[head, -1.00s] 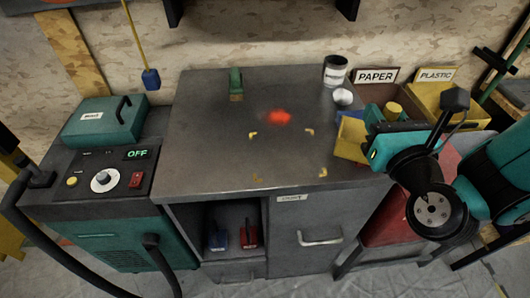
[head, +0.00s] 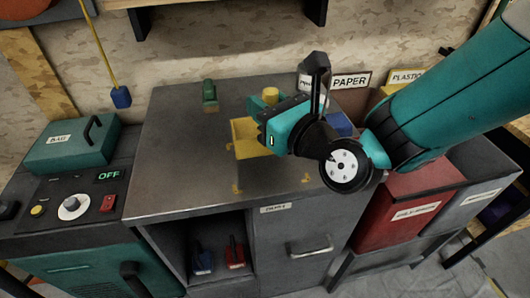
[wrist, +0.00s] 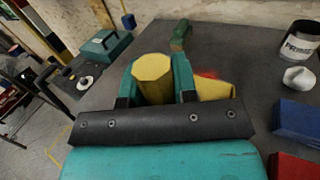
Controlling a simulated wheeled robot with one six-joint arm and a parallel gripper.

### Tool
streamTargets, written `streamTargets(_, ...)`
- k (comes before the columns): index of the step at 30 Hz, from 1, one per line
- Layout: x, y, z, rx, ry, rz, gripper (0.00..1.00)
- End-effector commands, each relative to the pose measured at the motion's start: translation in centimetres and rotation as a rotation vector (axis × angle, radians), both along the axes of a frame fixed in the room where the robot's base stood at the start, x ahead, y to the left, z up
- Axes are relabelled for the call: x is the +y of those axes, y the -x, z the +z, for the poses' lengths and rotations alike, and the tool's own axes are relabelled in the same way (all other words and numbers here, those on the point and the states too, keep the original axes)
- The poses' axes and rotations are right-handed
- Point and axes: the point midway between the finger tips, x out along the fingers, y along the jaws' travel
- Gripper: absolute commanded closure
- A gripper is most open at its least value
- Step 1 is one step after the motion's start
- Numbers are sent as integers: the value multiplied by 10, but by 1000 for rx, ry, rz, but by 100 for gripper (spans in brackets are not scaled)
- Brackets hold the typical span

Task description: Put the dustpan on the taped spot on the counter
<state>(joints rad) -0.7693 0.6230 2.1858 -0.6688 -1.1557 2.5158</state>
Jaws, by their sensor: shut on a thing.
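The yellow dustpan (head: 245,138) is held over the grey counter (head: 180,160), above the back part of the taped spot. Its yellow handle (wrist: 152,72) stands up between my fingers in the wrist view. My gripper (head: 268,112) is shut on this handle. Two front tape corners (head: 235,188) (head: 305,179) show in front of the pan. The back corners are mostly hidden by the pan and gripper. I cannot tell whether the pan touches the counter.
A green object (head: 209,95) stands at the counter's back left. The counter's front left is clear.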

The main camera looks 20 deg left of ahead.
Motion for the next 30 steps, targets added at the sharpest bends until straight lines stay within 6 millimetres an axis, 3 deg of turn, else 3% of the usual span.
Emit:
streamTargets(1, 0, -1, -20, 0, 0, -1, 100)
streamTargets(10, 0, -1, -41, -1, -2, -1, 100)
streamTargets(17, 0, -1, -77, -1, 0, -2, 100)
streamTargets(29, 0, -1, -79, -2, -2, -2, 100)
streamTargets(30, 0, 0, -80, -3, -1, -1, 71)
